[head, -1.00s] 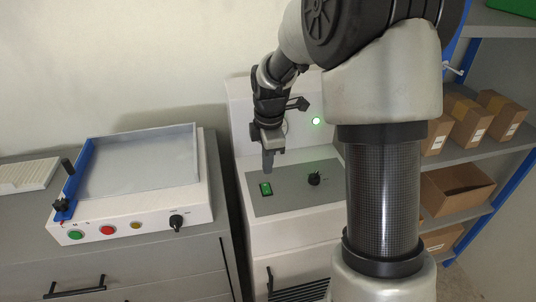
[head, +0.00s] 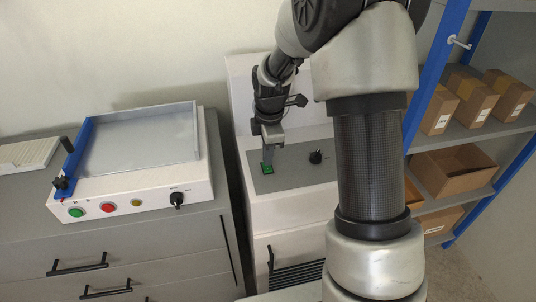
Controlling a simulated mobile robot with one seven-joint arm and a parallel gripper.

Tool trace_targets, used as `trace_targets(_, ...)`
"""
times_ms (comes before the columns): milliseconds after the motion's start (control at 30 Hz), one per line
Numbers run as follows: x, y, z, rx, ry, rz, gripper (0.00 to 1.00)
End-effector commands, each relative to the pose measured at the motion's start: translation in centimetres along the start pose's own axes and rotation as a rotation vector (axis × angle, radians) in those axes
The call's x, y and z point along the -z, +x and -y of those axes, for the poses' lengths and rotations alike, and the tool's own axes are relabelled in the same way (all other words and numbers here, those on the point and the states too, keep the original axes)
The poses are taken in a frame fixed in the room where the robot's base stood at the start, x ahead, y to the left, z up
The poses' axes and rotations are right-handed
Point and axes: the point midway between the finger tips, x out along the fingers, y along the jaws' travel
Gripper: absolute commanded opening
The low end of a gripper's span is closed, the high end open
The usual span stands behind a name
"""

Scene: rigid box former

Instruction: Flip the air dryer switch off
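The air dryer (head: 262,216) is a white cabinet with a grey sloped panel in the middle of the head view. Its green switch (head: 267,170) sits at the left of that panel, partly covered by my fingertips. My gripper (head: 268,160) points down with its tip right at the switch; I cannot tell if it touches. The fingers look close together, with no gap or held thing showing. A black knob (head: 315,157) is on the panel to the right of the switch. The switch's exact tilt is too small to tell.
Left of the dryer, a box former (head: 140,190) with green, red and yellow buttons and a black knob stands on a grey drawer cabinet (head: 120,250). A shelf with cardboard boxes (head: 455,172) is at the right.

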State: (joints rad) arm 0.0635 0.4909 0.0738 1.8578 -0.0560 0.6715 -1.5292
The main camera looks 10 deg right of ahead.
Motion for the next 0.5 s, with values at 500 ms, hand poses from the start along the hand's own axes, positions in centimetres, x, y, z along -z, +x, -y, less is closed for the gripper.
trace_targets(500,-0.1,0.1,1.8,0.011,-0.001,0.001,0.0)
